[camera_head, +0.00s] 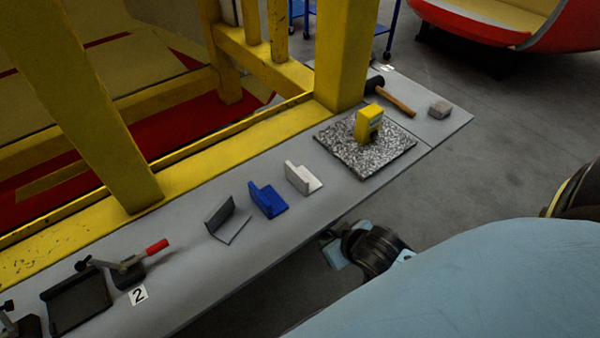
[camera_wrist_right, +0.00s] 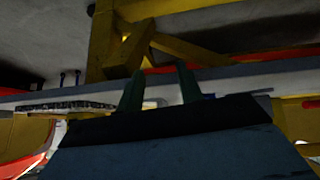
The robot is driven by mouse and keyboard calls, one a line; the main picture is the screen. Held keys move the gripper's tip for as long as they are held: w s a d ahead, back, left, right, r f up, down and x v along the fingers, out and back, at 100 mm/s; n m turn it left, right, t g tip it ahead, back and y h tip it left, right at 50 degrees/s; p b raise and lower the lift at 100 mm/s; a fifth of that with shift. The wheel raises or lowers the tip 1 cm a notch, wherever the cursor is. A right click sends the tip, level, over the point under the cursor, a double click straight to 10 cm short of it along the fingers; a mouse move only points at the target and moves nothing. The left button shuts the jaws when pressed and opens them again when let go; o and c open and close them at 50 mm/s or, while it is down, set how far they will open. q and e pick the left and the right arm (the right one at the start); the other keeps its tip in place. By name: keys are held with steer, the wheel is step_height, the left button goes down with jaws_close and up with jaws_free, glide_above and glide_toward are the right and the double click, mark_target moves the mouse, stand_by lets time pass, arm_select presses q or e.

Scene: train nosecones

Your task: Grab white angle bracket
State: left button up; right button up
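The white angle bracket (camera_head: 303,179) stands on the grey bench (camera_head: 190,275), between the blue bracket and the speckled mat. My right gripper (camera_head: 332,247) is beyond the bench's near edge, below and to the right of the white bracket in the head view, apart from it. In the right wrist view its two fingers (camera_wrist_right: 158,80) are spread with nothing gripped between them. A small pale patch shows low between the fingers; I cannot tell whether it is the white bracket. My left gripper is not in view.
A blue bracket (camera_head: 267,200) and a grey bracket (camera_head: 227,219) stand to the left. A speckled mat (camera_head: 350,157) bears a yellow block (camera_head: 368,123). Yellow frame posts (camera_head: 341,50) line the bench's far side.

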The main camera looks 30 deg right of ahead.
step_height(320, 180, up, 7)
steer(key=w+t, duration=0.2)
steer(key=t+y, duration=0.1)
steer(key=t, duration=0.2)
glide_toward(307, 184)
steer(key=shift+p+x, duration=0.3)
steer(key=shift+x, duration=0.5)
steer(key=shift+y, duration=0.3)
steer(key=x, duration=0.8)
steer(key=shift+d, duration=0.1)
steer(key=x, duration=0.4)
steer(key=shift+w+d+r, duration=0.15)
steer(key=shift+r, duration=0.05)
steer(key=shift+w+f, duration=0.3)
steer(key=shift+w, duration=0.25)
steer(key=shift+c, duration=0.2)
jaws_close()
